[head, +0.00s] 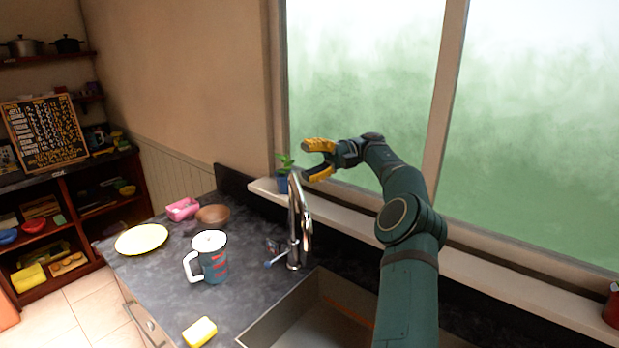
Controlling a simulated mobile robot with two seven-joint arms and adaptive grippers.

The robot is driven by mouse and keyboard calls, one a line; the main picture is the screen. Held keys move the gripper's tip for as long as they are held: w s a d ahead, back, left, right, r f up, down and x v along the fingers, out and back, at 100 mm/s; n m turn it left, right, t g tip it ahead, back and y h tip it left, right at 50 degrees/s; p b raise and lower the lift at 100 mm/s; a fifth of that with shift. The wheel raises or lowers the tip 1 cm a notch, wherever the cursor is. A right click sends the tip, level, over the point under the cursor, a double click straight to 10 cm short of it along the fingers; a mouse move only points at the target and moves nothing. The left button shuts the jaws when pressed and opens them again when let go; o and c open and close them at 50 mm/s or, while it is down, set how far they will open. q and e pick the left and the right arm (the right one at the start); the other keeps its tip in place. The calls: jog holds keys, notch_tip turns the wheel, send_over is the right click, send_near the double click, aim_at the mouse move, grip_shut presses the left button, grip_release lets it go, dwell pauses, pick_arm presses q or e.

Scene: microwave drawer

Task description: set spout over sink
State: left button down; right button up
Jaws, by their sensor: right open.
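The chrome faucet (294,232) stands on the dark counter at the left rim of the sink (300,318). Its tall spout curves at the top and its tip points down, near the sink's left end. A small lever with a blue tip sits low on the faucet's left side. My right gripper (304,161) has yellow fingers, is open and empty, and appears close to the top of the spout. I cannot tell whether it touches the spout. My right arm covers the right part of the sink. My left gripper is out of view.
A potted plant (283,183) stands on the window sill (480,276) behind the spout.

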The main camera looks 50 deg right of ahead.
jog(key=shift+d, duration=0.25)
jog(key=shift+r, duration=0.1)
